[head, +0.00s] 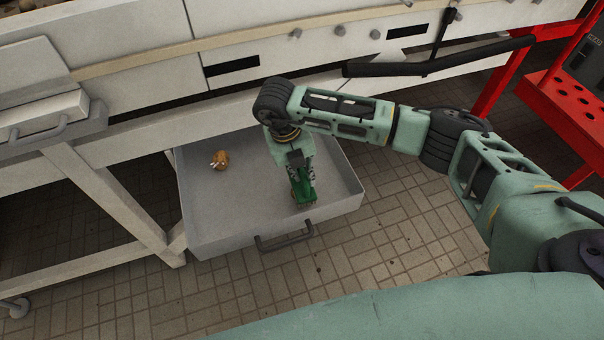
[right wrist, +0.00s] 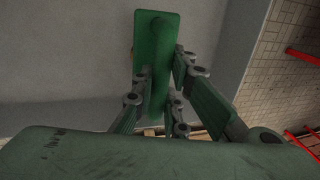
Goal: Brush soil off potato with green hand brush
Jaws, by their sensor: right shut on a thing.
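The potato (head: 220,160) is small and brown with pale spots and lies in the open grey drawer (head: 225,215), toward its back left. The green hand brush (head: 301,184) is in my right gripper (head: 299,172), over the right part of the drawer and apart from the potato. In the right wrist view, the flat green back of the brush (right wrist: 155,50) shows between the fingers of my right gripper (right wrist: 160,90). The bristles are mostly hidden there. My left gripper does not show in either view.
The drawer has low walls and a dark handle (head: 284,239) at its front. A white workbench (head: 130,45) stands behind and above it. A red perforated stand (head: 570,105) is at the right. The drawer floor between brush and potato is clear.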

